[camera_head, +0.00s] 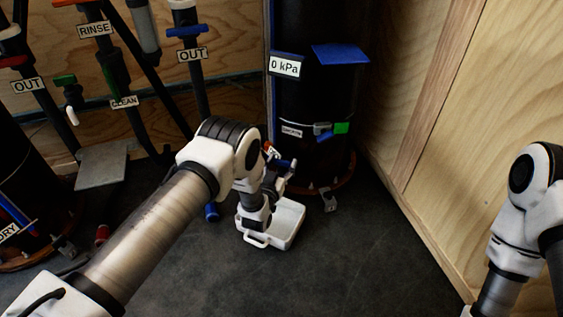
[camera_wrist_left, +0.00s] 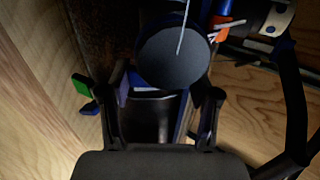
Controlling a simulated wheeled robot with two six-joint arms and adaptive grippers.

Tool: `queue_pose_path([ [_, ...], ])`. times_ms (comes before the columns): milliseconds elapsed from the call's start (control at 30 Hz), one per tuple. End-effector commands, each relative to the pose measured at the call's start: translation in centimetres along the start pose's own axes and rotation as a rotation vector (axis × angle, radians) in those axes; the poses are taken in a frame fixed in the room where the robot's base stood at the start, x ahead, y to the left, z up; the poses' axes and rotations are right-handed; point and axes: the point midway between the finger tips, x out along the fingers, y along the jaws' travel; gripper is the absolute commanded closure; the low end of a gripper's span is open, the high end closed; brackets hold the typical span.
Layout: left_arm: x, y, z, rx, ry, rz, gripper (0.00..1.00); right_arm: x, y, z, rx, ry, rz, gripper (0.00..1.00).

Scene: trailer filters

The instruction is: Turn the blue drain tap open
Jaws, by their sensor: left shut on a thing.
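My left gripper (camera_head: 262,215) reaches down over the white tray (camera_head: 291,230) at the foot of the black tank (camera_head: 318,104). In the left wrist view the left gripper (camera_wrist_left: 165,112) has its fingers on either side of a blue part, the drain tap (camera_wrist_left: 150,93), and is shut on it. A dark round disc (camera_wrist_left: 172,57) covers much of this part, so how far the tap is turned cannot be told. In the head view my arm and gripper hide most of the tap. My right arm shows at the right edge, its gripper out of view.
A green and blue valve (camera_head: 340,128) sits on the tank's front, beneath a "0 kPa" label (camera_head: 286,66). A plywood wall (camera_head: 490,120) stands close on the right. Hoses and labelled taps crowd the left. Dark floor (camera_head: 345,270) in front is clear.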

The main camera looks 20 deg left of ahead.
Motion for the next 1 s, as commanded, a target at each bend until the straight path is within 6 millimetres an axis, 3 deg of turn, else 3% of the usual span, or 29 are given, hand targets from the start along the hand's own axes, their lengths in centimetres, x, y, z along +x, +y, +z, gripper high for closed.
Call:
queue_pose_path([
  [367,0.0,0.4,0.0,-0.002,0.000,-0.301,0.73,-1.5,0.0,0.4,0.006,-0.013,-0.002,0.60],
  [1000,0.2,0.5,0.2,-0.004,0.000,-0.888,0.73,0.7,0.0,-0.1,-0.002,0.006,0.001,0.60],
])
